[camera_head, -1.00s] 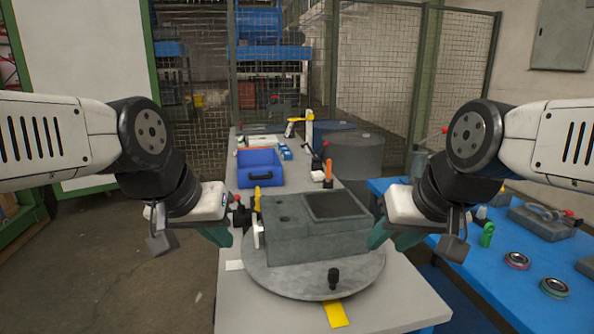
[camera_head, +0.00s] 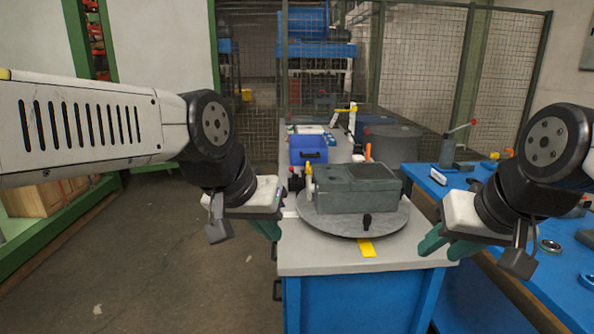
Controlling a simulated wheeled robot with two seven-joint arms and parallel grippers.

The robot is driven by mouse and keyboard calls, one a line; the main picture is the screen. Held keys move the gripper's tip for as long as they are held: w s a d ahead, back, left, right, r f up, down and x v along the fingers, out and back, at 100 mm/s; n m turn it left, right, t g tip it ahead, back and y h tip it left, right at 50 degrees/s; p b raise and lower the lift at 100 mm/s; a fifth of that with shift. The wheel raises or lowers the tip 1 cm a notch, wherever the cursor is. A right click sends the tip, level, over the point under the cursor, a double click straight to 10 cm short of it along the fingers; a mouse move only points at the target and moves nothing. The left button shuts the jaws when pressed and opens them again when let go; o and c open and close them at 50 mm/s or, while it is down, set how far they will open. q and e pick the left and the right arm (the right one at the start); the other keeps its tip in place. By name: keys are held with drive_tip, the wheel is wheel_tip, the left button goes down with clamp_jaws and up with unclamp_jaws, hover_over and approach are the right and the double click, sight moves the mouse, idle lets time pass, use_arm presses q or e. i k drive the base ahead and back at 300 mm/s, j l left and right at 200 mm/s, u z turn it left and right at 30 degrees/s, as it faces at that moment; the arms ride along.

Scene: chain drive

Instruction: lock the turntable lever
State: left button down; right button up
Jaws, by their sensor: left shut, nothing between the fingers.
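The round grey turntable (camera_head: 385,227) sits on the white-topped workbench and carries a grey housing block (camera_head: 345,200). A small black knob or lever (camera_head: 367,220) stands upright at its front rim, above a yellow tab (camera_head: 366,247). A yellow-tipped upright handle (camera_head: 308,178) stands at the block's left side; I cannot tell which part is the lock lever. My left gripper (camera_head: 268,229) is shut and empty, left of the turntable near the bench's left edge. My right gripper (camera_head: 446,246) is open and empty, right of the turntable, with its teal fingers apart.
A blue bin (camera_head: 308,149) stands further back on the workbench (camera_head: 320,260). A blue table (camera_head: 520,262) with rings and tools, including a red-knobbed lever press (camera_head: 450,146), lies at right. The floor at left is clear; mesh fencing stands behind.

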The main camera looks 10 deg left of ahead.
sight(295, 176)
drive_tip(key=k+j+z, duration=0.1)
drive_tip(key=z, duration=1)
drive_tip(key=i+j, duration=0.1)
drive_tip(key=j, duration=0.4)
drive_tip(key=i+j, duration=0.1)
drive_tip(key=j, duration=0.4)
drive_tip(key=i+j, duration=0.1)
drive_tip(key=j, duration=0.35)
drive_tip(key=i+j, duration=0.1)
drive_tip(key=j, duration=0.4)
drive_tip(key=i+j, duration=0.1)
drive_tip(key=j, duration=0.4)
drive_tip(key=i+j, duration=0.1)
drive_tip(key=j, duration=0.4)
drive_tip(key=i+j, duration=0.1)
drive_tip(key=j, duration=0.35)
